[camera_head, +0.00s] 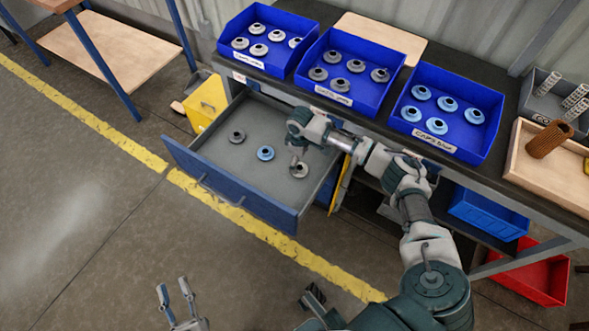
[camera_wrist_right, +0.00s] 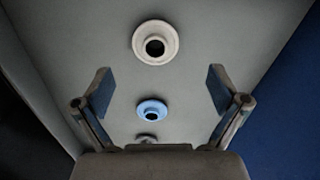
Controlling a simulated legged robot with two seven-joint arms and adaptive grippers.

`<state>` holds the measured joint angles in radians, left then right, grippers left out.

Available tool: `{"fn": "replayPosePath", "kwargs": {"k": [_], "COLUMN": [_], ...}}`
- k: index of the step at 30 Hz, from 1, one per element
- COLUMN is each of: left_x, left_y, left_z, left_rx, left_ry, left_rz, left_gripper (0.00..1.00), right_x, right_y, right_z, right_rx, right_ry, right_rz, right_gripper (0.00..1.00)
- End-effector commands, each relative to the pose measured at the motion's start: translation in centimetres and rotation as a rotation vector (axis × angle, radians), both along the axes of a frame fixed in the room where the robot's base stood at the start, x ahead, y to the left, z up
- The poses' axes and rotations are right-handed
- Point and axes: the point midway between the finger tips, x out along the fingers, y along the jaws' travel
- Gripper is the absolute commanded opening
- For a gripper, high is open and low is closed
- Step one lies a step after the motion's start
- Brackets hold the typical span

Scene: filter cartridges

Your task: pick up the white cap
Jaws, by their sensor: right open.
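The white cap (camera_head: 299,170) lies in the open drawer, closest to the drawer's right end; it also shows at the top of the right wrist view (camera_wrist_right: 156,42), its whole ring visible. A blue cap (camera_head: 265,153) and a dark grey cap (camera_head: 237,137) lie to its left in a row; the blue one (camera_wrist_right: 152,110) shows between my fingers in the wrist view, the grey one (camera_wrist_right: 147,139) partly hidden. My right gripper (camera_wrist_right: 160,88) is open and empty, pointing down above the drawer near the white cap. My left gripper (camera_head: 174,291) is open and empty, low over the floor.
The drawer (camera_head: 240,193) has walls around the caps. Above it, three blue bins of caps stand on the bench: left (camera_head: 256,70), middle (camera_head: 340,97), right (camera_head: 432,146). A wooden tray (camera_head: 540,172) with filters is at right. A yellow bin (camera_head: 206,101) stands behind the drawer.

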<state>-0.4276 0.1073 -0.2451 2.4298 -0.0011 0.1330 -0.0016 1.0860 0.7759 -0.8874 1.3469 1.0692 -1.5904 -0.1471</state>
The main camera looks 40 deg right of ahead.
Motion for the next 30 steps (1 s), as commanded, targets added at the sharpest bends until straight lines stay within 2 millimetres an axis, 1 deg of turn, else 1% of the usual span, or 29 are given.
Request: {"fn": "replayPosePath", "kwargs": {"k": [1,7,10,15,19,23,29,30], "left_x": [-0.1,-0.6,-1.2,-2.9,-4.4,-5.1,-5.2,-5.2], "left_y": [-0.1,0.1,0.2,0.8,1.1,1.1,1.1,1.1], "left_z": [0.1,1.2,1.8,3.5,4.5,5.2,5.4,5.4], "left_rx": [-0.009,-0.033,-0.058,-0.121,-0.158,-0.173,-0.175,-0.175], "left_ry": [-0.027,-0.099,-0.169,-0.349,-0.457,-0.512,-0.521,-0.521], "left_rz": [0.000,0.002,0.003,0.009,0.014,0.016,0.016,0.016], "left_gripper": [0.39,0.39,0.39,0.39,0.39,0.39,0.39,0.39], "right_x": [-0.1,0.0,0.1,0.2,0.2,0.2,0.3,0.3], "right_y": [-0.1,-0.1,0.0,0.1,0.0,-0.1,-0.1,-0.1], "right_z": [-0.8,-1.5,-2.5,-4.6,-5.9,-6.3,-6.2,-6.2], "right_rx": [-0.001,-0.001,-0.002,-0.004,-0.002,-0.001,0.000,0.000], "right_ry": [0.003,0.001,0.003,0.005,0.003,0.001,-0.001,-0.001], "right_rz": [-0.001,0.000,0.000,0.001,0.000,0.000,0.000,0.000], "right_gripper": [0.97,0.97,0.97,0.97,0.97,0.97,0.97,0.95]}}
